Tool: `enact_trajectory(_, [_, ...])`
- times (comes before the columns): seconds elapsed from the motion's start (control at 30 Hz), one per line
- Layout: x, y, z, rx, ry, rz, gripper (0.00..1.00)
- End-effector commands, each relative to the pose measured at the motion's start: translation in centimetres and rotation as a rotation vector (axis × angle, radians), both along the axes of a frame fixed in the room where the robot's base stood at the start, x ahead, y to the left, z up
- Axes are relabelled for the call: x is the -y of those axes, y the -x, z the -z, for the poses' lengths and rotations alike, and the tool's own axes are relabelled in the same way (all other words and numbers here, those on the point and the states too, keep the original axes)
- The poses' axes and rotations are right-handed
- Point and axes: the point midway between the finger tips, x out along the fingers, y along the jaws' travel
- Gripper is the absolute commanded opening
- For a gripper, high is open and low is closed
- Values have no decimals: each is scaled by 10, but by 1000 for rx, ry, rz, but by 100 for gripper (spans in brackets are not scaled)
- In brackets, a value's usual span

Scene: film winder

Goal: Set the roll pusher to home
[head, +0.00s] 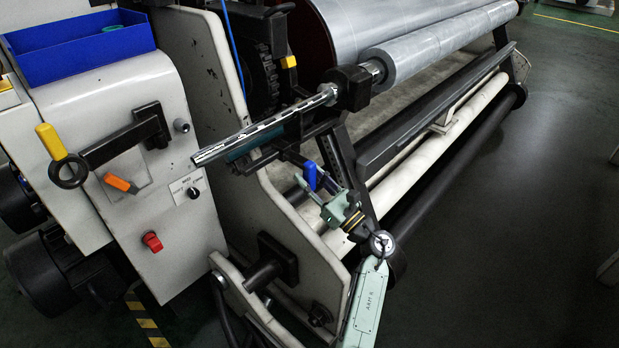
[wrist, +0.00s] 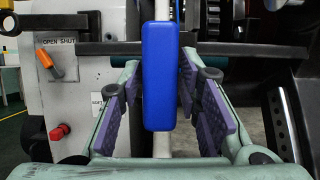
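A blue handle (head: 310,175) stands upright below the metal shaft of the winder. In the wrist view the blue handle (wrist: 161,75) fills the middle, on a pale rod. My gripper (head: 332,203) is at the handle, just to its right and below in the head view. In the wrist view my gripper (wrist: 157,98) is open, with a purple-padded finger on each side of the handle and a gap on both sides. A small black selector knob (head: 194,193) sits on a white label on the machine's panel; its lettering is too small to read. No part is legibly marked as roll pusher.
A dark horizontal bar (wrist: 110,48) crosses behind the handle. An orange lever (head: 121,184), red switch (head: 152,242) and yellow-handled lever (head: 50,141) are on the left panel. A large roll (head: 375,20) lies behind. The floor (head: 520,200) at right is clear.

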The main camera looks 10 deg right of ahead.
Motion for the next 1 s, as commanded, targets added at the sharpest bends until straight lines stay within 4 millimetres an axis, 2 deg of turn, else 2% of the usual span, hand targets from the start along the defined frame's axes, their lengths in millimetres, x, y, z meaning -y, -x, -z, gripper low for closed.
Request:
enact_trajectory(0.03, [0,0,0,0,0,0,26])
enact_trajectory(0.43, [0,0,0,0,0,0,0])
enact_trajectory(0.87, [0,0,0,1,1,-1,0])
enact_trajectory(1.0, [6,-4,5,2,2,1,0])
